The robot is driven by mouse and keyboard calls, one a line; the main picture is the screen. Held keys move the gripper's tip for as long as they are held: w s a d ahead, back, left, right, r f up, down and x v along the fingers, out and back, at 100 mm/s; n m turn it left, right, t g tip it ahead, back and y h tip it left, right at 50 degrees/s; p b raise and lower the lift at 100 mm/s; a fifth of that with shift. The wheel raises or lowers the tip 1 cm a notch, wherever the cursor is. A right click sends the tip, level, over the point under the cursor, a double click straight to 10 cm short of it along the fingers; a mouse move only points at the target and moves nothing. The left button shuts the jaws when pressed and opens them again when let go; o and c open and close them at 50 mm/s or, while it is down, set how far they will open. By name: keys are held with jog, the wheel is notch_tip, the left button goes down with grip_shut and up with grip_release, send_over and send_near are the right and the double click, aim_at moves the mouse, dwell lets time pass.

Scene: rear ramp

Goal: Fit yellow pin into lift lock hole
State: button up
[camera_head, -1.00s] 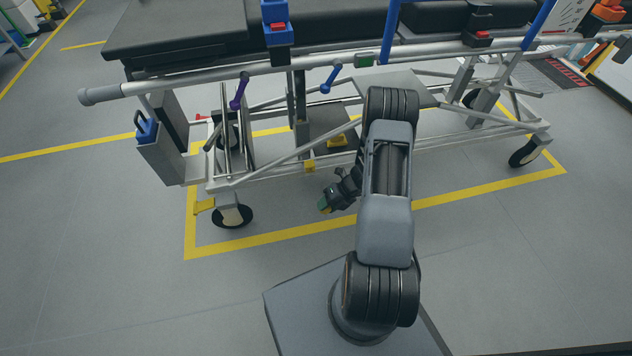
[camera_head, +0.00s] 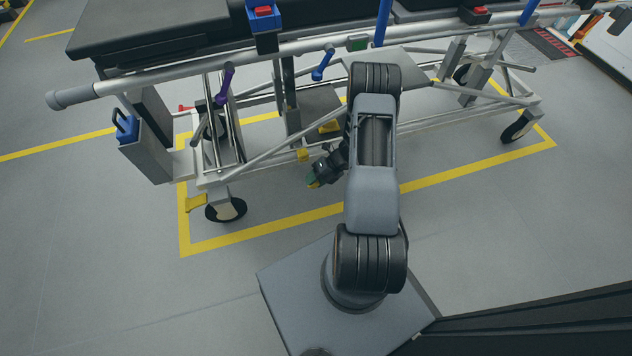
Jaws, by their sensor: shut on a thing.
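My gripper (camera_head: 316,181) is at the near side of the wheeled stretcher, low in front of its lower frame. Most of the pin is too small or hidden to make out. A yellow block (camera_head: 303,155) sits on the lower frame rail just above and left of my gripper in the picture, with a gap between them. It may hold the lift lock hole, but no hole can be made out.
A blue-handled item (camera_head: 126,126) stands in a grey box at left. A purple lever (camera_head: 225,87) and a blue lever (camera_head: 322,65) hang from the rail. Floor (camera_head: 100,250) is clear at left.

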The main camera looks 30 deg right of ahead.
jog(key=w, duration=0.2)
jog(key=w+d, duration=0.1)
jog(key=w, duration=0.1)
jog(key=shift+w+b, duration=0.3)
jog(key=shift+b, duration=0.1)
jog(key=shift+p, duration=0.4)
dwell(1.7)
jog(key=shift+w+d+b, duration=0.2)
jog(key=shift+w+b, duration=0.25)
jog(key=shift+w, duration=0.6)
jog(key=shift+w+d+b, duration=0.2)
jog(key=shift+w+b, duration=0.2)
jog(key=shift+w, duration=0.6)
jog(key=o, duration=1)
jog(key=shift+r, duration=0.1)
jog(key=p+v, duration=0.4)
jog(key=v, duration=0.9)
jog(key=shift+d+r, duration=0.2)
jog(key=shift+d, duration=0.05)
jog(key=shift+c, duration=0.4)
